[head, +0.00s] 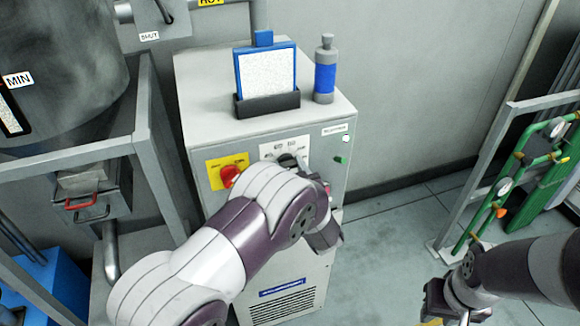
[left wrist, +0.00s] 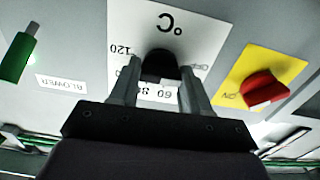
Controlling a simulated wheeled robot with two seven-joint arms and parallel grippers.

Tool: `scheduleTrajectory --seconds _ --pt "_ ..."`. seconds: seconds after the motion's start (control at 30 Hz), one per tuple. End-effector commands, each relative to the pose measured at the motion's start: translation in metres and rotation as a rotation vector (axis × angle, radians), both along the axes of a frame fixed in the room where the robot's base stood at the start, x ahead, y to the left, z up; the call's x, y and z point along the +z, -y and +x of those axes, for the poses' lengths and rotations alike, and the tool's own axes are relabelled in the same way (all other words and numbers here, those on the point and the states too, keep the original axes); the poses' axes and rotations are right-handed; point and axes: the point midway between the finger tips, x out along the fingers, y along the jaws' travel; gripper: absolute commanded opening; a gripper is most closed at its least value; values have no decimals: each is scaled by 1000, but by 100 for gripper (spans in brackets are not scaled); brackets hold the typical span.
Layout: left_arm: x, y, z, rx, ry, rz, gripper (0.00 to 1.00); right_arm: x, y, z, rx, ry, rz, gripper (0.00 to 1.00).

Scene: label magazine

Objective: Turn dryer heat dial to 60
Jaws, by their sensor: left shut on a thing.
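The dryer cabinet (head: 320,150) stands in the middle of the head view. Its heat dial (left wrist: 160,64) is a black knob on a white °C scale plate (left wrist: 170,22), seen upside down in the left wrist view. My left gripper (left wrist: 160,78) is shut on the dial, one finger on each side. In the head view my left arm partly covers the dial (head: 288,160). My right gripper (head: 442,305) is low at the right, with its fingers unclear.
A red switch on a yellow plate (head: 215,168) sits left of the dial. A green blower switch (head: 341,160) is to the right. A blue-framed panel (head: 266,72) and a blue-grey bottle (head: 325,70) stand on top. A rack with green pipes (head: 480,215) is at the right.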

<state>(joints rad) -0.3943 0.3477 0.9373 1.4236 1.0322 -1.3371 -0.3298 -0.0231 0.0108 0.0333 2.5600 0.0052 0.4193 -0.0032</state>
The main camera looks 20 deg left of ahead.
Motion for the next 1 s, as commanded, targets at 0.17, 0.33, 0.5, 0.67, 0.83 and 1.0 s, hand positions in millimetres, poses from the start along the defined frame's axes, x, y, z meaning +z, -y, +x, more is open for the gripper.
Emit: scheduleTrajectory --seconds 0.17,0.33,0.5,0.67,0.83,1.0 --pt "3 0 0 1 -81 122 16 10 0 0 0 0 0 33" --pt "3 0 0 1 -170 254 16 18 0 0 0 0 0 33" --pt "3 1 0 0 -262 389 16 25 0 0 0 0 0 33" --pt "3 1 1 1 -347 517 16 32 0 0 0 0 0 33" --pt "3 1 1 -1 -435 648 16 40 0 0 0 0 0 33" --pt "3 1 1 -1 -519 773 16 46 0 0 0 0 0 33"
